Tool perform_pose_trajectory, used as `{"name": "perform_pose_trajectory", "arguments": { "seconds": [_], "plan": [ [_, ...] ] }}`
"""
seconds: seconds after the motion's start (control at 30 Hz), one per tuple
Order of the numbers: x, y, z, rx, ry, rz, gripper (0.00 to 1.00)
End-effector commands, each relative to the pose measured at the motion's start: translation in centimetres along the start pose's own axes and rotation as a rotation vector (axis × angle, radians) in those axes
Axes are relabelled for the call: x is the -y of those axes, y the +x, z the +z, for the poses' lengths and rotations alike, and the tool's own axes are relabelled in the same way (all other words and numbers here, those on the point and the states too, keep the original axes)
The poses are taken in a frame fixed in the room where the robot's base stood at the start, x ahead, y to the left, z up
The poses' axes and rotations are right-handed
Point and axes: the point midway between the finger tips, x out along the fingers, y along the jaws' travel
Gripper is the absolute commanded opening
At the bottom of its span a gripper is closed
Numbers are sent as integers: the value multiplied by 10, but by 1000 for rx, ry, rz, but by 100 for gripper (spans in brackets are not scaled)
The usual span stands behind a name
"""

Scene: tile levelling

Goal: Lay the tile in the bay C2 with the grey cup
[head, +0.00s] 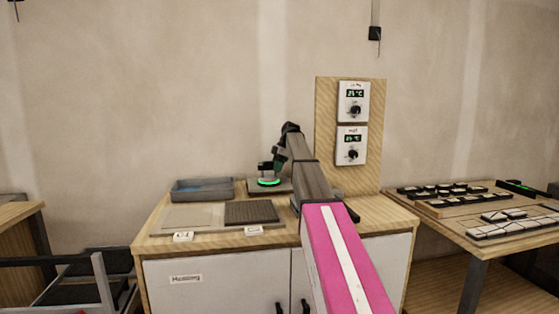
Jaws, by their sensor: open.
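My arm reaches over the wooden cabinet and bends down at its far end. My gripper (269,176) is small and dark there, beside a bright green ring, low over the back of the cabinet top. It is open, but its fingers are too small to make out. I see no tile in it. Small white tiles (498,228) lie in rows on the right-hand table, too small to tell apart. I cannot make out a grey cup or a bay marked C2.
The cabinet top (165,232) holds a blue-grey tray (203,196), a beige panel (193,217), a dark ribbed panel (251,212) and small label cards. Two dial controllers (353,101) hang on a wooden board behind. A dark rack (95,262) stands left. The right table (455,218) is partly bare.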

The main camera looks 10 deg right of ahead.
Motion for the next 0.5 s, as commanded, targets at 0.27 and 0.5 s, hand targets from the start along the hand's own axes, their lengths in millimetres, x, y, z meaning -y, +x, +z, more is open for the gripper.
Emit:
{"name": "perform_pose_trajectory", "arguments": {
  "seconds": [0.27, 0.5],
  "plan": [
    [0, 9, 0, 0, 0, 0, 53],
    [0, 9, 0, 0, 0, 0, 30]
  ]
}}
